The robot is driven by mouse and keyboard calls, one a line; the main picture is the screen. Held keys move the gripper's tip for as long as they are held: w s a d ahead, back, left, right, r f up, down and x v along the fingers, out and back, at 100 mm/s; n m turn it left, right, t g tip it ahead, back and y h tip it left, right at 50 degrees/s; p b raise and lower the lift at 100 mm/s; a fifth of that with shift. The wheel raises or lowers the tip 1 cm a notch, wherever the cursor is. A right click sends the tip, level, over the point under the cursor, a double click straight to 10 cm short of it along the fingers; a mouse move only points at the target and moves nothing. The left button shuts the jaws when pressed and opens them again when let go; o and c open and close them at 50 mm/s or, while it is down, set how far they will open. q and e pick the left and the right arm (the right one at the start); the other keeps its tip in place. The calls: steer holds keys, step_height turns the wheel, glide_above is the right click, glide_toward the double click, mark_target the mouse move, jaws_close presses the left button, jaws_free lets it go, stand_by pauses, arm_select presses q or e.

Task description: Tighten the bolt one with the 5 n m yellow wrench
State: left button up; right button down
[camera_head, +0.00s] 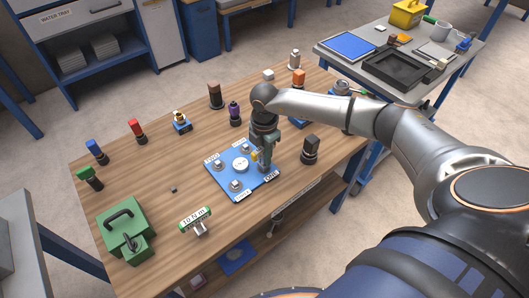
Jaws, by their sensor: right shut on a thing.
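A blue square plate (225,179) lies on the wooden table, with silver bolts near its corners, white labels and a round white disc (240,164) in the middle. The label (271,178) at its right corner seems to read ONE. My right gripper (265,163) points down over that right side of the plate and hides the bolt there. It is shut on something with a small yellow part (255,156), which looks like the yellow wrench. Whether the tool touches the bolt cannot be told. My left gripper is out of view.
A 10 N m wrench (196,220) in a holder and a green box (124,232) stand near the front. Several coloured tools stand along the back. A dark block (310,149) is close right of my gripper. A side table (462,62) stands behind right.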

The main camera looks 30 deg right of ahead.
steer(key=m, duration=0.4)
steer(key=shift+s+f, duration=0.1)
steer(key=shift+m, duration=0.8)
steer(key=m, duration=0.3)
steer(key=shift+s+a+m, duration=0.1)
steer(key=shift+m, duration=0.3)
steer(key=c, duration=1.2)
jaws_free()
steer(key=shift+m, duration=0.4)
steer(key=o, duration=0.5)
